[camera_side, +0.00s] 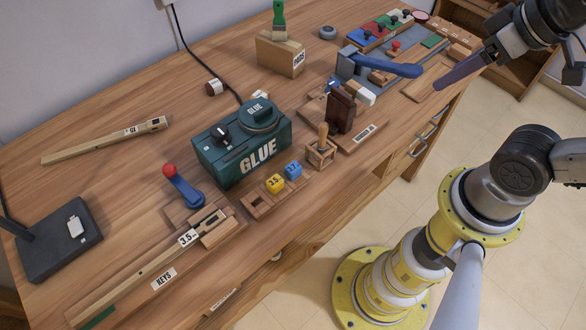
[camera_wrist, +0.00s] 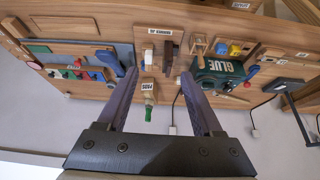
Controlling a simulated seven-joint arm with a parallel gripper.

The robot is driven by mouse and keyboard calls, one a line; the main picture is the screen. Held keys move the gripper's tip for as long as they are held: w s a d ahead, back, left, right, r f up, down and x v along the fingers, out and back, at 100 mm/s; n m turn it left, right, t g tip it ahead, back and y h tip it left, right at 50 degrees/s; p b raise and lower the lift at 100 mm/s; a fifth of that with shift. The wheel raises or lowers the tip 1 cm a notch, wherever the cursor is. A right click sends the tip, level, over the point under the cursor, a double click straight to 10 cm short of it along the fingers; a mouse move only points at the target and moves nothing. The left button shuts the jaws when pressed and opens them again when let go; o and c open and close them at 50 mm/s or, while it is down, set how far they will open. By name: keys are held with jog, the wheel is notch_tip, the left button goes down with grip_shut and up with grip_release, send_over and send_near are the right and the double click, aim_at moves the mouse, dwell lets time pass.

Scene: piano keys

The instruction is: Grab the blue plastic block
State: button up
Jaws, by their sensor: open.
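The blue plastic block (camera_side: 293,170) is a small cube with a dark mark on top. It sits in a wooden tray (camera_side: 257,206) beside a yellow block (camera_side: 275,184), in front of the green glue box. The blue block also shows in the wrist view (camera_wrist: 221,48), near the glue box. My gripper (camera_wrist: 158,73) is open, with two long purple fingers spread and nothing between them. In the side view my gripper (camera_side: 442,84) is at the upper right, above the bench's right end and well away from the blue block.
The green glue box (camera_side: 240,150) stands behind the blocks. A wooden holder with an upright handle (camera_side: 321,148) is just right of the blue block. A blue lever (camera_side: 390,67) lies near my gripper. A key-labelled wooden rail (camera_side: 150,270) lies front left.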

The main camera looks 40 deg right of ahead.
jog(key=w+r+m, duration=0.3)
jog(key=w+m, duration=0.1)
jog(key=m, duration=0.6)
jog(key=m+g, duration=0.6)
jog(key=m, duration=0.2)
send_over(293, 167)
notch_tip(293, 167, down, 14)
jog(key=f, duration=0.7)
jog(key=shift+w+d+f, duration=0.1)
jog(key=shift+d+f, duration=0.2)
jog(key=shift+a+f, duration=0.15)
jog(key=shift+f, duration=1.2)
jog(key=shift+a+f, duration=0.1)
jog(key=shift+f, duration=1.25)
